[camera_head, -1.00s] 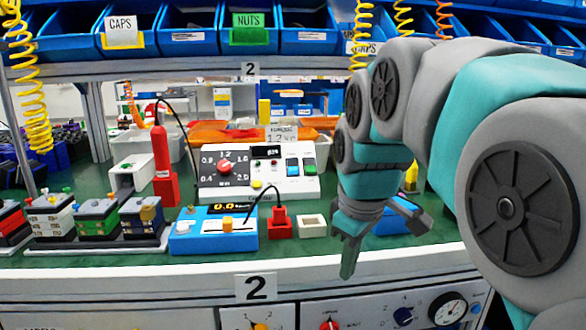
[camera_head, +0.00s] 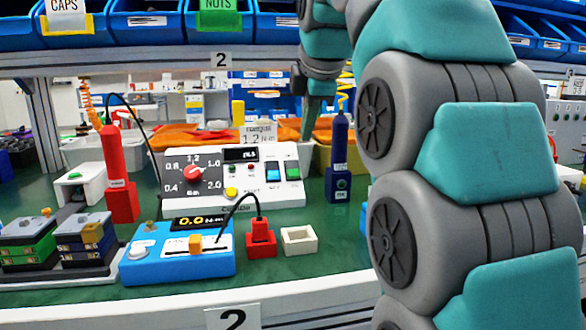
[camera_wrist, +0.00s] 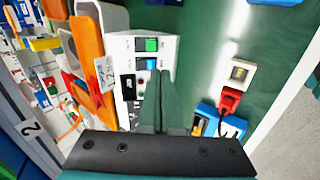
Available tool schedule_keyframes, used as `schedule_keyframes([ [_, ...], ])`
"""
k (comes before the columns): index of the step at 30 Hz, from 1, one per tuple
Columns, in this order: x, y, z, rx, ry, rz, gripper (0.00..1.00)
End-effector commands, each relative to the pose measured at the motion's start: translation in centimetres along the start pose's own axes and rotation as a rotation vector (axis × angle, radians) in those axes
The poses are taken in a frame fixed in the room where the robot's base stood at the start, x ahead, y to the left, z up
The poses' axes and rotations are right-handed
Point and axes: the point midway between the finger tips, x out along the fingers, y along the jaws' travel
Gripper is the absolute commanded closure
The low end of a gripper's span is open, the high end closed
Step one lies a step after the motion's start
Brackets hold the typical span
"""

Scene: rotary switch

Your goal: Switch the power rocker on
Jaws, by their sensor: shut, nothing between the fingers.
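The white control box (camera_head: 235,180) stands on the green bench in the head view. Its right end carries a blue rocker (camera_head: 272,171) and a green rocker (camera_head: 292,170). Their labels are too small to read, so I cannot tell which is the power rocker or its setting. In the wrist view the green rocker (camera_wrist: 147,45) and the blue rocker (camera_wrist: 147,64) lie beyond my fingertips. My gripper (camera_head: 307,136) points down near the box's upper right corner, shut and empty. Its fingers (camera_wrist: 163,74) appear beside the blue rocker; contact cannot be told.
A dark blue handheld tool (camera_head: 338,160) stands right of the box, and a red one (camera_head: 116,170) stands left. In front are a blue meter (camera_head: 180,255), a red block (camera_head: 261,240) and a white square frame (camera_head: 298,240). Orange trays lie behind.

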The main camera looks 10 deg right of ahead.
Motion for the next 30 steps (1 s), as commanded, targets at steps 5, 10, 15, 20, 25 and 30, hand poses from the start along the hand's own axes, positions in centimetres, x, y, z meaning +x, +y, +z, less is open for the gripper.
schedule_keyframes([
  [5,-0.4,0.6,0.0,-0.042,0.000,0.021,1.00],
  [10,-0.5,0.7,-0.1,-0.047,0.000,0.022,1.00],
  [15,-0.4,0.7,-0.1,-0.046,0.000,0.022,1.00],
  [20,0.2,0.7,-0.1,-0.045,0.000,0.021,1.00],
  [25,2.2,0.6,-0.1,-0.045,0.000,0.018,1.00],
  [30,5.3,0.6,-0.1,-0.045,0.000,0.016,1.00],
])
